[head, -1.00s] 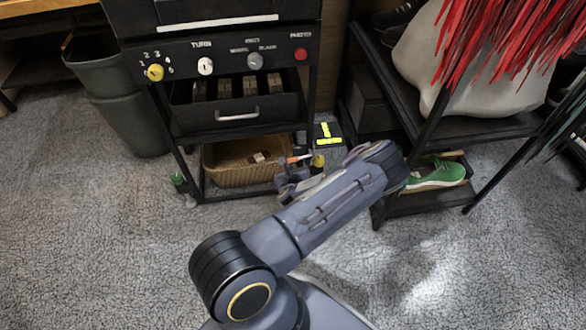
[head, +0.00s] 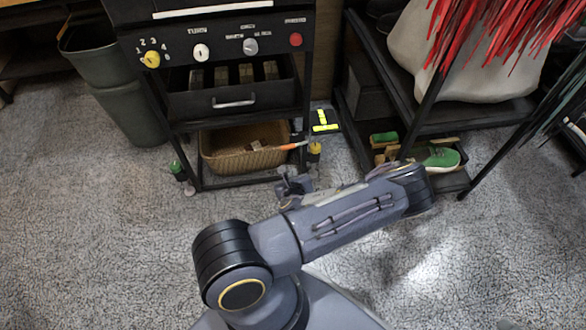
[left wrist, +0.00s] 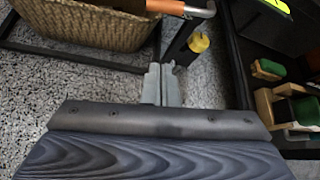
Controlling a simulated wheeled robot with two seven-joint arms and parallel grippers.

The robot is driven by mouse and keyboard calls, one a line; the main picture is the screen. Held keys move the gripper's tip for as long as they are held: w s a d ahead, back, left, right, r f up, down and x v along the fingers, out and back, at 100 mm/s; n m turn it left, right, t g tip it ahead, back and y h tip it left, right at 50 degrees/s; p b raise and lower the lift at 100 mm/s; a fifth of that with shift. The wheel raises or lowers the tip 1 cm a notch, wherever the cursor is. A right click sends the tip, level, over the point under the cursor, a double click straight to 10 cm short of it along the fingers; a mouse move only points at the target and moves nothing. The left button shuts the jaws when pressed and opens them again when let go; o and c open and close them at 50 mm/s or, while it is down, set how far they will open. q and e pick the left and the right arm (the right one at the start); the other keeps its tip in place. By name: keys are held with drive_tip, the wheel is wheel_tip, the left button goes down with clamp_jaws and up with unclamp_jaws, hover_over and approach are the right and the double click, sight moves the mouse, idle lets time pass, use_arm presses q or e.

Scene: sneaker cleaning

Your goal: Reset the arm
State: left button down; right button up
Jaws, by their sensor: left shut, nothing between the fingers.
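My left arm reaches across the lower middle of the head view. Its gripper (head: 292,187) is above the carpet in front of the black rack. In the left wrist view the gray fingers (left wrist: 161,84) are together with nothing between them. They point toward the gap beside the wicker basket and touch nothing that I can see. My right gripper is in neither view.
A wicker basket (head: 245,155) sits low in the black rack (head: 236,103). A tool with an orange handle (left wrist: 168,7) sticks out over it. A green sneaker (head: 442,158) is on the right shelf. Gray carpet (head: 90,245) is clear at left.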

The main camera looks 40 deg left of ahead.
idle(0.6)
use_arm(q)
drive_tip(key=s+d+r+n+g+h, duration=0.2)
drive_tip(key=d+r+n+g+h, duration=0.3)
drive_tip(key=d+r+n+h, duration=0.75)
drive_tip(key=s+d+r+n+t, duration=0.1)
drive_tip(key=s+d+r+n, duration=0.15)
drive_tip(key=r+n, duration=0.45)
drive_tip(key=s+d+r+n, duration=0.2)
drive_tip(key=s+r+n, duration=0.2)
drive_tip(key=r, duration=0.6)
drive_tip(key=s+r+n, duration=0.3)
drive_tip(key=s+r, duration=0.2)
drive_tip(key=s, duration=0.5)
wheel_tip(320, 180, up, 36)
drive_tip(key=p, duration=3.6)
drive_tip(key=shift+r+y, duration=0.25)
drive_tip(key=shift+y, duration=0.1)
drive_tip(key=shift+m, duration=0.25)
